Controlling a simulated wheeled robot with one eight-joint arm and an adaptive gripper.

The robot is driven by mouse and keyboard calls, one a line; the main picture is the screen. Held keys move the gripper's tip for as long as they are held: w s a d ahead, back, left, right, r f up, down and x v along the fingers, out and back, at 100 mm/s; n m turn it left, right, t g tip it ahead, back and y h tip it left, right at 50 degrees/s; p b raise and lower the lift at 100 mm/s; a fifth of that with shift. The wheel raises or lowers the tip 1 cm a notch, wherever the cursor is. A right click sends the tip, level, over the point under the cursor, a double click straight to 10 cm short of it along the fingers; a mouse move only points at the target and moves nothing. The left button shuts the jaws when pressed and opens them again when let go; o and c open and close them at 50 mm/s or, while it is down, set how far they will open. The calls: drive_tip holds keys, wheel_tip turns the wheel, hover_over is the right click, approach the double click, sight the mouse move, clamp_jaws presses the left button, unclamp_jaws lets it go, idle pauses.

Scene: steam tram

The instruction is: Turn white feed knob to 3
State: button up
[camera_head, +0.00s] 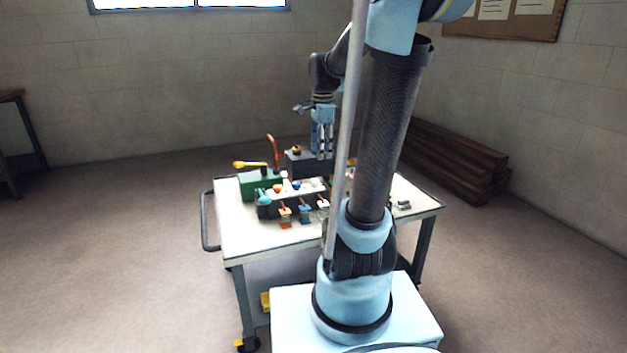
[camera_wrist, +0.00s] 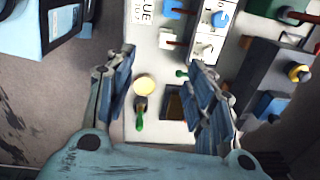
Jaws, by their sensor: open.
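My gripper (camera_head: 323,155) hangs fingers down above the far part of the cart, near the panel of knobs. In the wrist view its two blue fingers (camera_wrist: 162,62) are spread apart with nothing held between them. A white plate with small printed marks (camera_wrist: 207,45) lies beyond the right finger, with a blue knob (camera_wrist: 220,19) on it. A row of small coloured knobs shows in the head view, with an orange one (camera_head: 277,188) and a blue one (camera_head: 296,186). I cannot clearly make out the white feed knob or its setting.
The cart top (camera_head: 236,237) is bare at its front left. A green box (camera_head: 250,186), a yellow lever (camera_head: 249,164) and a red lever (camera_head: 274,150) stand at the back left. A round cream piece (camera_wrist: 144,85) lies below the finger gap. Timber (camera_head: 455,160) is stacked by the wall.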

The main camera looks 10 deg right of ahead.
sight(314, 180)
drive_tip(key=w+m, duration=0.9)
drive_tip(key=w, duration=0.5)
drive_tip(key=shift+g, duration=0.4)
wheel_tip(314, 180, down, 18)
drive_tip(key=shift+s+f, duration=0.1)
drive_tip(key=c, duration=1.1)
